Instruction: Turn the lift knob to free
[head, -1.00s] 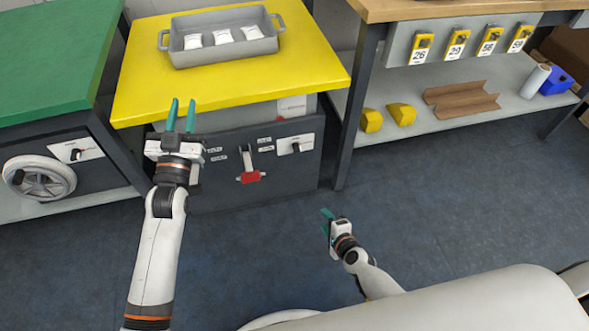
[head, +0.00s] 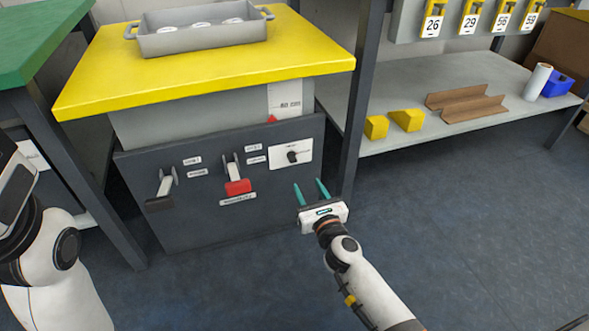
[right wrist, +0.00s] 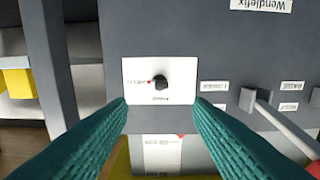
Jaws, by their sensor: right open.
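The lift knob (head: 292,156) is a small black knob on a white plate (head: 305,153) at the right of the dark cabinet front. My right gripper (head: 310,187) is open and empty, just below and in front of the plate. Its two teal fingers (right wrist: 160,105) frame the knob with space on both sides, apparently not touching it. Part of my left arm shows at the left edge; its fingers are out of view.
A lever with a red grip (head: 237,187) and a dark-gripped lever (head: 160,203) stick out left of the knob. The yellow lift top (head: 200,75) overhangs above, carrying a grey tray (head: 205,42). A shelf rack post (head: 358,100) stands right. The floor in front is open.

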